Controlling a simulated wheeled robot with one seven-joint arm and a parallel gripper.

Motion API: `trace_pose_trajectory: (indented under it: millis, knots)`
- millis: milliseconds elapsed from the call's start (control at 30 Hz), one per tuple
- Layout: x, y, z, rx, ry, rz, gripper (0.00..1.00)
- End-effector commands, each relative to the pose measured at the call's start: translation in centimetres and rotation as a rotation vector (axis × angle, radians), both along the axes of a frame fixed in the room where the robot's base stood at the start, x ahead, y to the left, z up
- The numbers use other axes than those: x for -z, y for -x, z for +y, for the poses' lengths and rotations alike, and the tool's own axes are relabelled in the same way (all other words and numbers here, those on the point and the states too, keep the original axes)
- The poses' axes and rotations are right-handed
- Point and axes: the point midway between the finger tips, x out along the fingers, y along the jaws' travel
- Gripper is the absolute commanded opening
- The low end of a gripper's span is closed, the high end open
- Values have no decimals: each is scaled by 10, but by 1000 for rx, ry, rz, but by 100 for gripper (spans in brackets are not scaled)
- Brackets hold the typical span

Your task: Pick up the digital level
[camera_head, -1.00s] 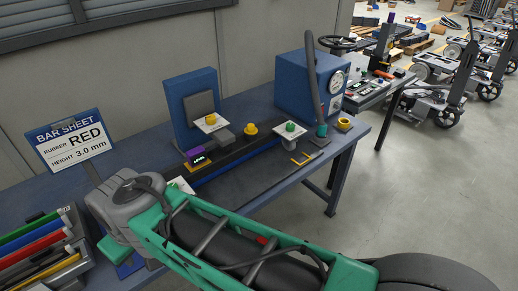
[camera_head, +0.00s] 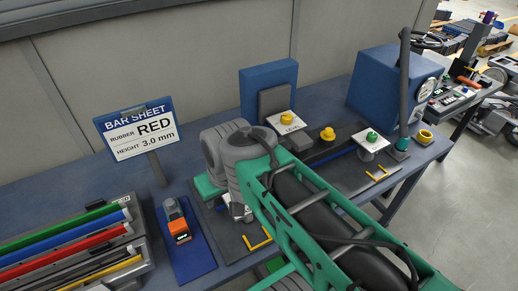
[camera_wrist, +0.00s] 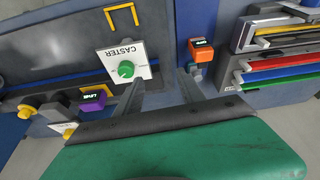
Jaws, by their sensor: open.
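Two small devices with lit displays are in view, and I cannot tell for certain which is the digital level. An orange one (camera_head: 179,230) stands on a blue mat (camera_head: 199,262); it also shows in the wrist view (camera_wrist: 201,52). A purple one (camera_wrist: 92,101) lies on the dark strip at the left of the wrist view; in the head view my arm hides it. My gripper (camera_wrist: 160,80) is open and empty, its fingers above the bench, between the two devices in the picture. In the head view my arm hides the gripper.
A white CASTER plate with a green knob (camera_wrist: 126,70) lies just left of my fingers. A rack of coloured bars (camera_head: 75,250) and the BAR SHEET sign (camera_head: 138,131) stand at the left. A blue upright block (camera_head: 267,88) and a blue gauge box (camera_head: 395,85) stand behind.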

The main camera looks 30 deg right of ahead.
Motion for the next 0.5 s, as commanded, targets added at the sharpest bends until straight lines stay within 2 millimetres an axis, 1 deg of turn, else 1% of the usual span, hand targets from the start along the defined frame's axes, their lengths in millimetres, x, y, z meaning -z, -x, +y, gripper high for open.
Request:
trace_pose_trajectory:
  millis: [33, 67, 100, 167, 200, 267, 300, 333, 400, 467, 500]
  knots:
    - [5, -13, -14, 18, -1, 2, 51]
    - [6, -23, -25, 27, -3, 2, 54]
    - [7, -38, -44, 36, -4, 0, 57]
    - [11, -60, -80, 50, -7, -5, 62]
    - [14, -72, -106, 55, -9, -10, 65]
    - [18, -86, -146, 64, -9, -21, 70]
    - [21, -92, -170, 68, -10, -28, 73]
    - [23, -95, -186, 69, -9, -33, 76]
    - [25, -98, -213, 71, -7, -43, 81]
    - [28, -100, -225, 70, -6, -47, 85]
    - [31, -102, -227, 68, -7, -48, 85]
